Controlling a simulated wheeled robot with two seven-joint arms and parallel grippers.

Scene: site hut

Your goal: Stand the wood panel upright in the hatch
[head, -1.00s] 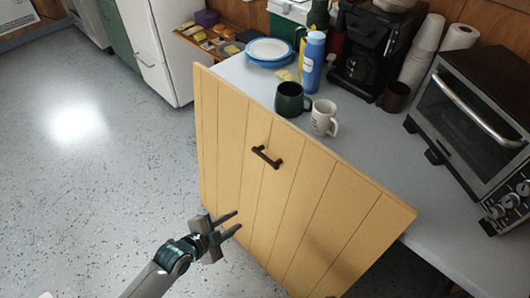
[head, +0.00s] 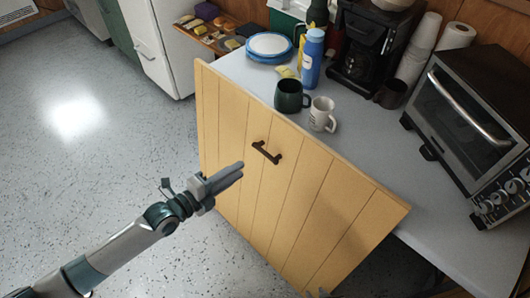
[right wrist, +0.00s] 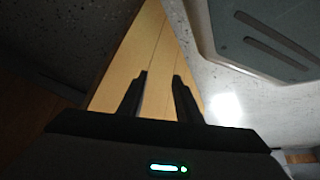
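The wood panel (head: 300,205) is a pale plank board with a dark bar handle (head: 266,152). It stands tilted against the front of the grey counter, its top edge along the counter edge. My left gripper (head: 240,170) is in front of the panel's left part, left of and below the handle, apparently empty; its fingers overlap in this view. My right gripper (right wrist: 160,82) has its fingers apart with nothing between them; the panel (right wrist: 150,50) lies beyond. Only a small pale tip at the panel's bottom edge may be it in the head view. I cannot make out the hatch.
On the counter (head: 400,165) stand a green mug (head: 290,96), a white mug (head: 322,114), a blue bottle (head: 312,60), plates (head: 269,46), a coffee maker (head: 365,50) and a toaster oven (head: 465,120). The speckled floor (head: 90,180) at left is clear.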

